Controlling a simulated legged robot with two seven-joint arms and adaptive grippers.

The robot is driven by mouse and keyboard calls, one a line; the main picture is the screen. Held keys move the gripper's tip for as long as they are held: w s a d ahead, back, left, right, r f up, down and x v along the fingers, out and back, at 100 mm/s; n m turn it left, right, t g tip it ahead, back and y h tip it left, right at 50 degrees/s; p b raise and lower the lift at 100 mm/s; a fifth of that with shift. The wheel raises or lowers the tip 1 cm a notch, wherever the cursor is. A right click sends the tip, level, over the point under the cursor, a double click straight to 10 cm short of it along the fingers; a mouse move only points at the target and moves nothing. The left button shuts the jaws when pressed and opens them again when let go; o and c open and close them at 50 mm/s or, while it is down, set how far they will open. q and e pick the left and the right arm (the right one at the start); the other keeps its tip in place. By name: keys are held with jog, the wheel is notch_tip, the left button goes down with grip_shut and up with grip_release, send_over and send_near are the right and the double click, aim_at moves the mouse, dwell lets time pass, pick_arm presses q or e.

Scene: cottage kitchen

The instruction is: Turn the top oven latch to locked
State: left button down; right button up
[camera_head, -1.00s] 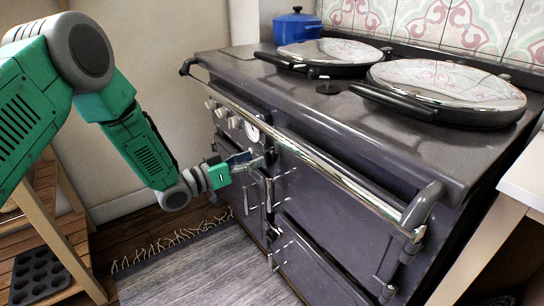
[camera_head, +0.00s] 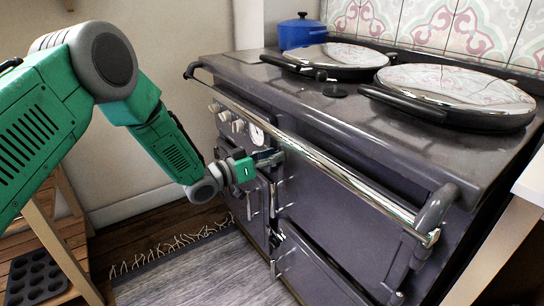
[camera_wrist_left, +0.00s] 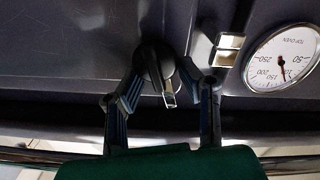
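The top oven latch (camera_wrist_left: 168,97) shows in the left wrist view as a dark rounded knob with a bright metal end pointing toward the bottom of the picture. My left gripper (camera_wrist_left: 162,66) reaches the oven front with its two fingers on either side of the latch. The fingers are apart, with a narrow gap visible at the right; firm contact cannot be made out. In the head view my left gripper (camera_head: 268,157) is at the upper oven door, just below the dial, and hides the latch. My right gripper is not in view.
A round dial marked for the top oven (camera_wrist_left: 284,58) and a metal catch (camera_wrist_left: 229,42) lie right of the fingers. A long chrome rail (camera_head: 320,155) runs before the dark stove (camera_head: 300,103). A blue pot (camera_head: 302,33) stands behind. A wooden rack (camera_head: 75,235) is at left.

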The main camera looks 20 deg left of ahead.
pick_arm(q)
jog(key=shift+w+n, duration=0.1)
jog(key=shift+n, duration=0.2)
jog(key=n+p, duration=0.2)
jog(key=shift+a+f+n, duration=0.2)
jog(key=shift+a+n, duration=0.1)
jog(key=shift+w+a+f+n+p, duration=0.15)
jog(key=shift+f+n, duration=0.15)
jog(key=shift+n, duration=1.55)
jog(key=shift+a+f+n+p, duration=0.1)
jog(key=shift+f+n+p, duration=0.2)
jog(key=shift+n, duration=1.5)
jog(key=shift+w+a+f+n+p, duration=0.1)
jog(key=shift+f+n, duration=0.25)
jog(key=shift+n, duration=1.5)
jog(key=shift+d, duration=0.1)
jog(key=c, duration=1.1)
grip_release()
jog(key=shift+f, duration=0.1)
jog(key=shift+c, duration=0.2)
jog(key=shift+w, duration=0.1)
jog(key=shift+r, duration=0.25)
